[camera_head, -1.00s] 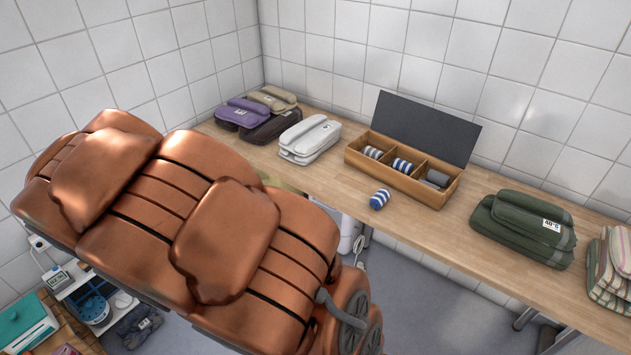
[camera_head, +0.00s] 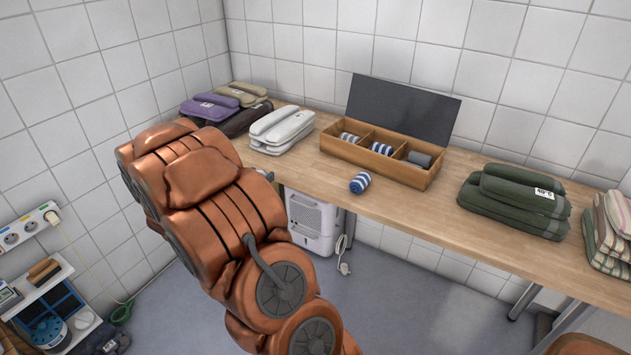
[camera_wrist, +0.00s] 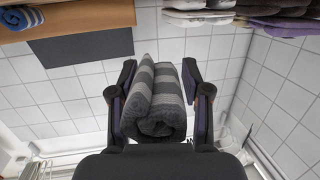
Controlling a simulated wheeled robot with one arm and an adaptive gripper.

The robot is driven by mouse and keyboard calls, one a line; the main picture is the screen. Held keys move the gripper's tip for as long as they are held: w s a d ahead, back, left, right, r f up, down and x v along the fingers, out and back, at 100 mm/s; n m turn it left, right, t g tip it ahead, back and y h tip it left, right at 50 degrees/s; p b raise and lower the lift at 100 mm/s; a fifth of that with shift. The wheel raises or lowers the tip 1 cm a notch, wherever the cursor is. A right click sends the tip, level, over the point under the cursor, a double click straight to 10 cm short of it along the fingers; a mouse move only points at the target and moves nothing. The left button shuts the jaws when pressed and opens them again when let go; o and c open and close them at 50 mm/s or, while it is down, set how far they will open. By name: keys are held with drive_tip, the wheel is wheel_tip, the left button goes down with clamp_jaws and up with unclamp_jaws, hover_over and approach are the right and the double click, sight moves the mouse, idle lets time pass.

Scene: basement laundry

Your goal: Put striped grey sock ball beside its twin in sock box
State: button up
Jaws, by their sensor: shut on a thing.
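My gripper (camera_wrist: 158,105) is shut on a rolled striped grey sock ball (camera_wrist: 155,100), dark grey with lighter grey bands, in the wrist view. In the head view my arm hides the gripper and this ball. The wooden sock box (camera_head: 394,174) stands on the table with three compartments in a row. The left one holds a grey-and-white striped sock ball (camera_head: 349,137), the middle one a blue-and-white striped ball (camera_head: 381,149), the right one a plain dark grey roll (camera_head: 419,158). The held ball is away from the box.
A loose blue-and-white ball (camera_head: 360,183) lies on the wooden table (camera_head: 450,222) before the box. A dark panel (camera_head: 403,109) stands behind the box. A white folded stack (camera_head: 282,130) lies left, a green stack (camera_head: 513,203) right. Bare tabletop lies between box and green stack.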

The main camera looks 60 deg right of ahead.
sight(320, 168)
drive_tip(key=s+d+f+m+g+b, duration=0.1)
drive_tip(key=s+d+f+m+g, duration=0.1)
drive_tip(key=s, duration=0.4)
wheel_tip(320, 168, down, 2)
drive_tip(key=shift+d+f+g+b, duration=0.2)
drive_tip(key=shift+d+g+b, duration=0.15)
drive_tip(key=shift+d+g, duration=0.6)
drive_tip(key=shift+d+t, duration=0.25)
drive_tip(key=shift+d, duration=0.1)
drive_tip(key=shift+h, duration=0.3)
drive_tip(key=d, duration=1.7)
drive_tip(key=shift+w+d, duration=0.2)
drive_tip(key=shift+w, duration=0.1)
drive_tip(key=shift+d+f, duration=0.2)
drive_tip(key=shift+d, duration=0.1)
drive_tip(key=shift+w+a+f, duration=0.1)
drive_tip(key=shift+f, duration=0.35)
drive_tip(key=shift+f, duration=0.15)
drive_tip(key=o, duration=1.2)
drive_tip(key=shift+c, duration=0.2)
